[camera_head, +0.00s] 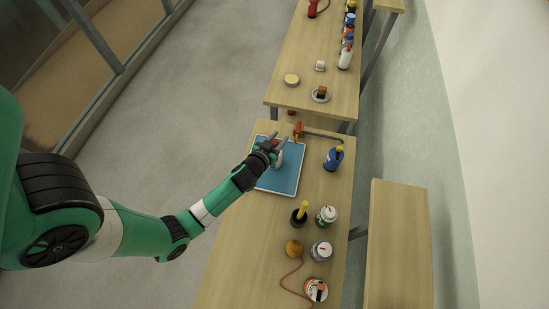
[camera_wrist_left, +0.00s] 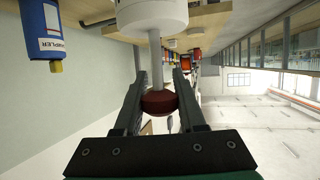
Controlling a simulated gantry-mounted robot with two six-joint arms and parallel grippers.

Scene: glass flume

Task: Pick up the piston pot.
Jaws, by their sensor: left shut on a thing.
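The piston pot shows in the left wrist view as a white cylinder (camera_wrist_left: 150,14) with a grey rod and a dark red knob (camera_wrist_left: 158,103). My left gripper (camera_wrist_left: 159,85) is shut on the knob, one finger on each side. In the head view my left gripper (camera_head: 279,144) is above the blue tray (camera_head: 281,180), and a little of the pot (camera_head: 279,160) shows beside the fingers. The gripper hides most of it there, and I cannot tell whether it touches the tray. My right gripper is not in view.
A blue bottle (camera_head: 333,158) stands right of the tray, and an orange-brown tool (camera_head: 299,130) lies behind it. Several cans and a dark pot with a yellow handle (camera_head: 299,215) stand nearer on the bench. A second bench (camera_head: 300,70) with bottles lies beyond.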

